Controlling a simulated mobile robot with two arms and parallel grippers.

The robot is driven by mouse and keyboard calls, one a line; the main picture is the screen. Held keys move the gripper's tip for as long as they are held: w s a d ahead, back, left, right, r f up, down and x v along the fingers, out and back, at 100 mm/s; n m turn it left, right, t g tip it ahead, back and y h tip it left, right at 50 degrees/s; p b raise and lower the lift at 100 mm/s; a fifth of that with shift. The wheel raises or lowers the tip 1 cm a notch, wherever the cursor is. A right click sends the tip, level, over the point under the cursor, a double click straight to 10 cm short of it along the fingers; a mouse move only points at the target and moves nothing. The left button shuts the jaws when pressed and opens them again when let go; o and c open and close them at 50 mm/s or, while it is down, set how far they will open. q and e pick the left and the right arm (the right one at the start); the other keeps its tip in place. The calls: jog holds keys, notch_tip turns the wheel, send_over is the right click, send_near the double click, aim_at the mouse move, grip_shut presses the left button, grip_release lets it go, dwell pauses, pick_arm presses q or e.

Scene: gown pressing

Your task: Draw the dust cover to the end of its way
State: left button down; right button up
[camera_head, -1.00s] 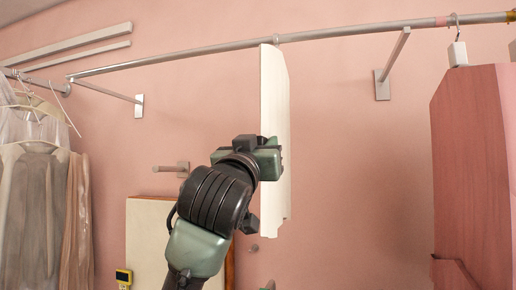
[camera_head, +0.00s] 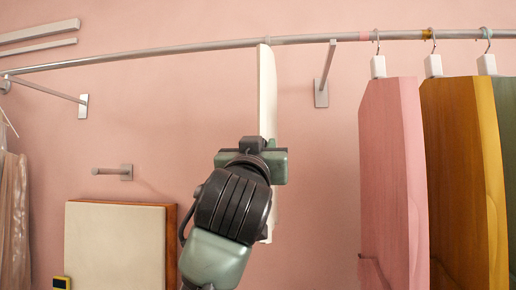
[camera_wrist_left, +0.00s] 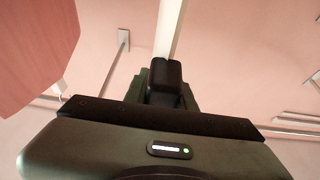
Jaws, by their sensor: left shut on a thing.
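The white panel (camera_head: 267,92), which I take for the dust cover, hangs edge-on from the metal rail (camera_head: 200,48). It stands a little left of the right-hand wall bracket (camera_head: 321,95). My left gripper (camera_head: 268,160) is shut on its lower part, and my wrist hides some of it. In the left wrist view the pale panel (camera_wrist_left: 168,30) runs up from the left gripper (camera_wrist_left: 165,80). My right gripper is not in view.
A pink board (camera_head: 390,180), a yellow board (camera_head: 460,180) and a green board (camera_head: 507,150) hang on the right. A pale padded board (camera_head: 115,245) stands lower left. Clear sheeted garments (camera_head: 14,220) hang at the left edge. Rail between panel and pink board is open.

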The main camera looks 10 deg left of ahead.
pick_arm(q)
jog(key=c, duration=1.2)
grip_release()
jog(key=shift+o, duration=0.2)
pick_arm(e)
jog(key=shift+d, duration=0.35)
pick_arm(q)
jog(key=shift+s+f, duration=0.1)
jog(key=shift+s, duration=0.05)
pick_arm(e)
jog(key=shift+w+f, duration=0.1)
pick_arm(q)
jog(key=shift+s+f+b, duration=0.15)
jog(key=shift+s+b, duration=0.15)
jog(key=b+v, duration=0.2)
jog(key=v, duration=0.5)
jog(key=shift+b, duration=0.3)
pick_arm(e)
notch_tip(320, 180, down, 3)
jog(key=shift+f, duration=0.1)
